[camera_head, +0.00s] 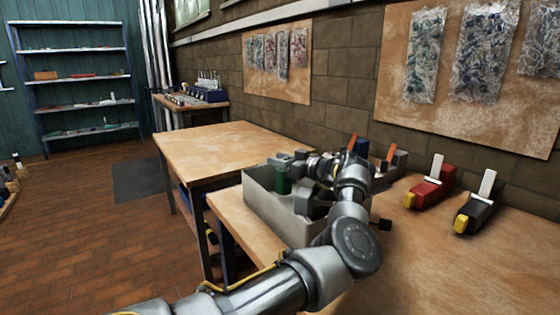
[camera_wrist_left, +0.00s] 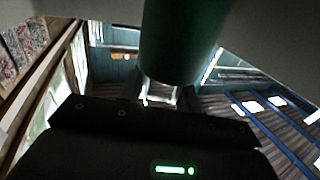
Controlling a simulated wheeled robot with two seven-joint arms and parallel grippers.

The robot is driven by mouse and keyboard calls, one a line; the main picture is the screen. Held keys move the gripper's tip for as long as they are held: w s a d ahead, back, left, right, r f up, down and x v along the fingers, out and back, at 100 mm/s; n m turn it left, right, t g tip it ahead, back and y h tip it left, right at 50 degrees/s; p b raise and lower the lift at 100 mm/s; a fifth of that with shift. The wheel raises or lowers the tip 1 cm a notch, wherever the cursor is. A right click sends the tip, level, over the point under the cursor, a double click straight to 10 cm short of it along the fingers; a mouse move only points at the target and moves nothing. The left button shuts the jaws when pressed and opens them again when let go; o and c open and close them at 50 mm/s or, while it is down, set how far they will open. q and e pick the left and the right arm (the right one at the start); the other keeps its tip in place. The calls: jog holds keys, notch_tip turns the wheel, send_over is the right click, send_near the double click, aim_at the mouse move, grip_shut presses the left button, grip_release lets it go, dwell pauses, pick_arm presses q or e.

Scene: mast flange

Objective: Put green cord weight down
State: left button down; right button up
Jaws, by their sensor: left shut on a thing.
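My left gripper (camera_head: 281,163) is shut on the green cord weight (camera_head: 283,181), a dark green cylinder. It is held at the open grey box (camera_head: 295,223) on the workbench, behind the box's near wall as I see it. I cannot tell whether its base touches the box floor. In the left wrist view the green cord weight (camera_wrist_left: 180,40) fills the upper middle, close to the gripper's dark body. My left arm hides the right part of the box. My right gripper is not in view.
A red-and-yellow tool (camera_head: 430,192) and a black-and-yellow tool (camera_head: 476,212) stand right of the box. More tools with orange parts (camera_head: 390,155) stand behind my arm. A second wooden table (camera_head: 215,145) beyond the box has a clear top.

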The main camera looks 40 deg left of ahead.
pick_arm(q)
jog(key=shift+f, duration=0.55)
jog(key=c, duration=1)
grip_release()
jog(key=shift+o, duration=0.2)
jog(key=shift+r, duration=0.25)
jog(key=d, duration=0.7)
jog(key=shift+w+d+r, duration=0.2)
jog(key=shift+d+r, duration=0.1)
jog(key=shift+r, duration=0.05)
